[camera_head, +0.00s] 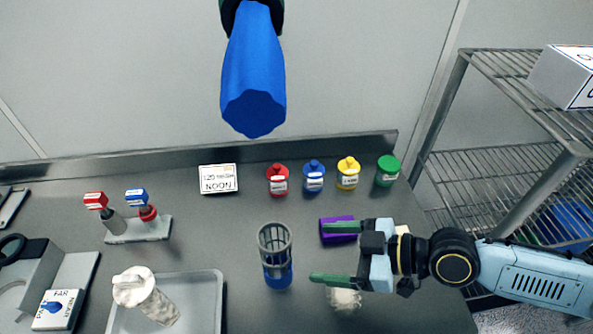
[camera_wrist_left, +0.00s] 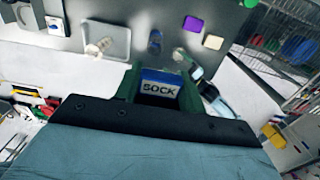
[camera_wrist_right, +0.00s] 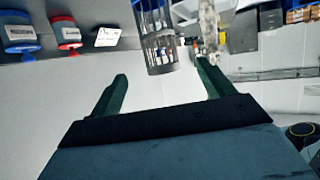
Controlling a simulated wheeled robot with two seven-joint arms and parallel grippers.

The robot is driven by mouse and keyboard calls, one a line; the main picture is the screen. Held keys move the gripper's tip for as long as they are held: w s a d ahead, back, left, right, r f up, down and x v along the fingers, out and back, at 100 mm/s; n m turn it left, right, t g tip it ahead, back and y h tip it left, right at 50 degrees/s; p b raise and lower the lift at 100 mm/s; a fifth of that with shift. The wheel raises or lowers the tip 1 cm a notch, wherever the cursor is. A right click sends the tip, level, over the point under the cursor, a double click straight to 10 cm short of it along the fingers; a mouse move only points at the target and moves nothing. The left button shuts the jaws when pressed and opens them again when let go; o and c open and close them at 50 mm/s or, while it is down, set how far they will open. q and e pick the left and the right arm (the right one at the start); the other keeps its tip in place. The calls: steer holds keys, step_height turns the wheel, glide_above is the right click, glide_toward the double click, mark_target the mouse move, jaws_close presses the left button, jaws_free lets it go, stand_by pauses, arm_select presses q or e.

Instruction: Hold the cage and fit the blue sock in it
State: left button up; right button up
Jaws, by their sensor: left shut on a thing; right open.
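The blue sock (camera_head: 253,75) hangs high above the table at the top of the head view, its closed-looking end down. My left gripper (camera_head: 252,4) is shut on its top end and mostly cut off by the frame edge. The left wrist view shows the label SOCK on it (camera_wrist_left: 160,88) between the fingers. The cage (camera_head: 274,250), a grey slotted cylinder with a blue lower part, stands upright on the table below. My right gripper (camera_head: 318,252) is open and empty, low to the right of the cage, fingers pointing at it. The right wrist view shows the cage (camera_wrist_right: 158,40) just beyond the fingertips.
A purple block (camera_head: 339,229) lies behind the right fingers and a pale lump (camera_head: 345,299) in front. A tray (camera_head: 212,300) holding a whitish jar stands left of the cage. Coloured jars (camera_head: 313,178) line the back. A wire rack (camera_head: 500,160) stands at right.

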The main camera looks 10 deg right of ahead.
glide_above(275, 248)
steer(key=s, duration=0.3)
step_height(275, 248, down, 4)
steer(key=shift+d+f, duration=0.1)
steer(key=shift+f, duration=0.15)
steer(key=c, duration=1.1)
steer(key=shift+c, duration=0.2)
